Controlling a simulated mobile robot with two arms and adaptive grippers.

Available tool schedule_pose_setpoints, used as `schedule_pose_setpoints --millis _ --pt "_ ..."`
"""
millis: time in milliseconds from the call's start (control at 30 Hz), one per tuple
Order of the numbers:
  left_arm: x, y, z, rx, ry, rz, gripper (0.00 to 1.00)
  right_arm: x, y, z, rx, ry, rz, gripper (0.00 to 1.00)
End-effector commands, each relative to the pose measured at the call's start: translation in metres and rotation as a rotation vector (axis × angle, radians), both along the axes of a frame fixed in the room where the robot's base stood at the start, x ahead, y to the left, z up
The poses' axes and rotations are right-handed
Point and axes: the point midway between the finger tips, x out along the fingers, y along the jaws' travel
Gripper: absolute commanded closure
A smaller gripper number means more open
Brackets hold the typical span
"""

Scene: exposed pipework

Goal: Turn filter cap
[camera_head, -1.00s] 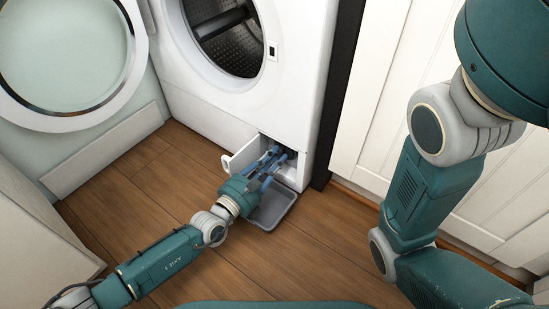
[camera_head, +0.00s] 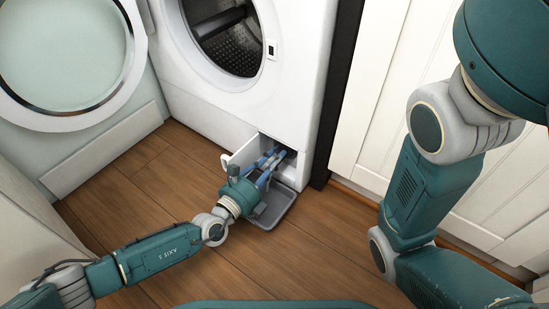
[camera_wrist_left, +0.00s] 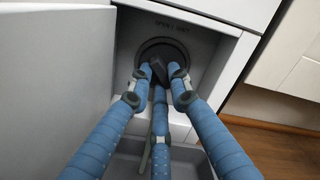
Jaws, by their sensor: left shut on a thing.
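The filter cap (camera_wrist_left: 174,69) is a dark round piece with a raised grip, set in the recess at the machine's lower front corner. My left gripper (camera_head: 275,158) reaches into this recess in the head view. In the left wrist view, the three blue fingers of the left gripper (camera_wrist_left: 160,80) close around the cap's dark grip. The fingertips partly hide the cap. In the head view the cap is hidden by the gripper. My right arm shows at the right, but its gripper is out of view.
The small white flap (camera_head: 238,153) stands open left of the recess. A grey tray (camera_head: 272,212) lies on the wooden floor below it. The washing machine (camera_head: 300,60) has its round door (camera_head: 65,60) open at the left. White cabinets (camera_head: 385,90) stand at the right.

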Motion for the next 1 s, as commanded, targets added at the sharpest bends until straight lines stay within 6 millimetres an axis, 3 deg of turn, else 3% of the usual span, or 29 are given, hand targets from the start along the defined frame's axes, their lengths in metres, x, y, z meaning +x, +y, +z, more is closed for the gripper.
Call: schedule_pose_setpoints --millis 500,1000 --pt "-0.0013 -0.0006 -0.0012 -0.35 0.256 0.002 1.0 0.0003 0.0001 0.0 0.0 0.001 0.0 0.73" --pt "-0.0016 -0.001 -0.0011 -0.487 0.354 0.002 1.0 0.0003 0.0002 0.0 0.0 0.001 0.0 0.73"
